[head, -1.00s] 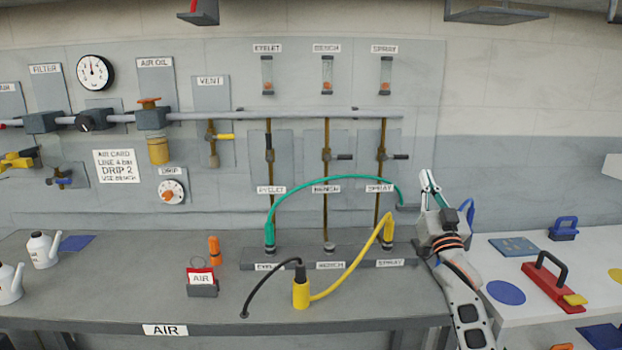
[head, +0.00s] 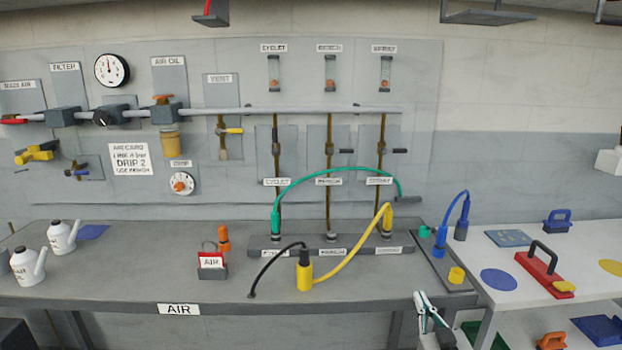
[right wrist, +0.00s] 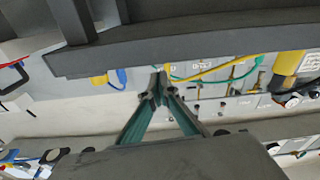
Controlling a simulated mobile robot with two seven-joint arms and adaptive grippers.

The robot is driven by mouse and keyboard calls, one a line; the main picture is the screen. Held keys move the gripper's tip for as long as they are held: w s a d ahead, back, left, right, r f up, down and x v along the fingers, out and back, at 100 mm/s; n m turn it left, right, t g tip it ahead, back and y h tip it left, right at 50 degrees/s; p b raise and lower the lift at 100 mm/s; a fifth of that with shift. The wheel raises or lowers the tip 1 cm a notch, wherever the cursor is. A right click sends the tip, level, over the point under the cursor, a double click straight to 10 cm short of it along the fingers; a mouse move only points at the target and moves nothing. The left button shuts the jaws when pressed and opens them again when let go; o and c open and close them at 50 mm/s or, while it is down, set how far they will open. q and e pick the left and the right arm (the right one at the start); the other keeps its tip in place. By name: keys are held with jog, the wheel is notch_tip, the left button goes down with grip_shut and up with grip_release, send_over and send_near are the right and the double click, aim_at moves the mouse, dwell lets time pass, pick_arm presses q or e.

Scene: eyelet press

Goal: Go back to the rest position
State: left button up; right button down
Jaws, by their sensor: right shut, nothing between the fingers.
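My right gripper (head: 428,307) shows at the bottom of the head view, low in front of the bench's right front corner. It is shut and empty. In the right wrist view its two green-edged fingers (right wrist: 160,84) meet at the tips, with the dark edge of the bench (right wrist: 200,42) across the top of the picture. Most of my right arm is out of the head view. My left gripper is not in view.
The grey bench (head: 130,285) carries a yellow hose (head: 345,262), a green hose (head: 320,171), a red AIR tag (head: 211,262) and white oil cans (head: 63,236).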

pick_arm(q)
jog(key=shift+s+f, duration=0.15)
pick_arm(e)
jog(key=s+a+f+n+g, duration=0.1)
jog(key=s+a+f+g, duration=0.1)
jog(key=s+f, duration=0.6)
jog(key=s+a+f+n+g+y, duration=0.1)
jog(key=s+a+f+g, duration=0.2)
jog(key=s+f, duration=0.4)
jog(key=s+a+f+g+y, duration=0.1)
jog(key=s+f, duration=0.7)
jog(key=s, duration=1)
jog(key=shift+a+f+n+g, duration=0.35)
jog(key=shift+a+g, duration=0.35)
jog(key=shift+g, duration=0.3)
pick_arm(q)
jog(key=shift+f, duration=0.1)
pick_arm(e)
jog(key=shift+r, duration=0.1)
